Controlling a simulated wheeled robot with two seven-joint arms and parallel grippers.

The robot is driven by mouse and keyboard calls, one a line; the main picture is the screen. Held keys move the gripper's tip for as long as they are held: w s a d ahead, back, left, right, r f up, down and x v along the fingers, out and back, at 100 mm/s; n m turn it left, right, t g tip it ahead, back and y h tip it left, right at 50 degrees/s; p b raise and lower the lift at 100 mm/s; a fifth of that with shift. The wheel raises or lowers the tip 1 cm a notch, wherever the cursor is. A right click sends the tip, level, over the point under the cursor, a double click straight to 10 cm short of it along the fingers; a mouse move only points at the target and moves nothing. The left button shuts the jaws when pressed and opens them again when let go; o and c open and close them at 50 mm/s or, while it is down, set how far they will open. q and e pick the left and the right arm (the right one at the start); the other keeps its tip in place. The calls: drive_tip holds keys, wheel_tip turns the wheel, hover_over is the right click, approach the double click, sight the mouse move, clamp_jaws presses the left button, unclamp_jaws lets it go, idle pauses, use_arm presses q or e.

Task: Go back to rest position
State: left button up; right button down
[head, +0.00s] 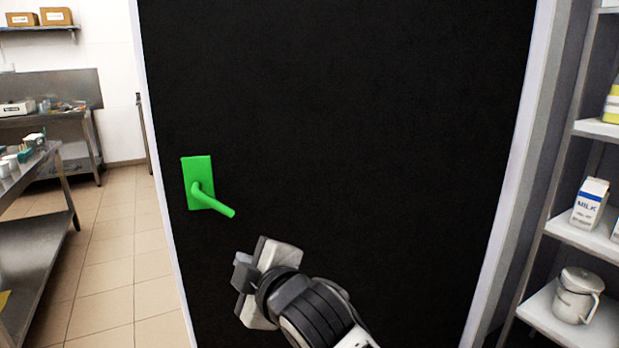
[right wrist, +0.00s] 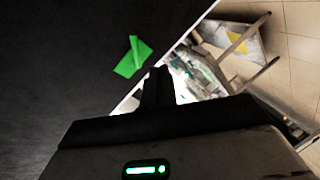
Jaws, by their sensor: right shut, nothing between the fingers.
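A black door (head: 350,120) with a pale edge fills the middle of the head view. Its green handle (head: 212,200) sits on a green plate at the door's left side, and the lever slopes down to the right. My right gripper (head: 248,272) is below and to the right of the handle, apart from it, in front of the door. It is shut and empty. In the right wrist view the shut fingers (right wrist: 158,85) point toward the door's edge, and the green handle (right wrist: 132,57) shows to their left. My left gripper is in neither view.
On the left, steel tables (head: 70,215) with small items stand on a tiled floor (head: 115,240), with clear floor beside the door. On the right, white shelves (head: 560,230) hold a milk carton (head: 590,203) and a lidded pot (head: 575,295). A wall shelf (head: 40,28) carries boxes.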

drive_tip(key=s+d+f+m+g+h, duration=0.25)
drive_tip(key=s+d+f+m, duration=0.25)
drive_tip(key=d+f, duration=0.4)
drive_tip(key=s+d+f+m+g+h, duration=0.1)
drive_tip(key=s+d+f+m+h, duration=0.2)
drive_tip(key=s+d+f+m, duration=0.45)
drive_tip(key=s+d+f+m+g+h, duration=0.2)
drive_tip(key=s+d+f+g, duration=0.15)
drive_tip(key=s+d, duration=0.45)
drive_tip(key=s+d+f+m+g+h, duration=0.1)
drive_tip(key=s+d+f+m+g, duration=0.2)
drive_tip(key=s+d, duration=0.45)
drive_tip(key=w+a+f+t+y, duration=0.3)
drive_tip(key=w+a+t, duration=0.3)
drive_tip(key=a+t, duration=0.1)
drive_tip(key=shift+f+n+t, duration=0.3)
drive_tip(key=shift+n+t, duration=0.05)
drive_tip(key=shift+t, duration=0.35)
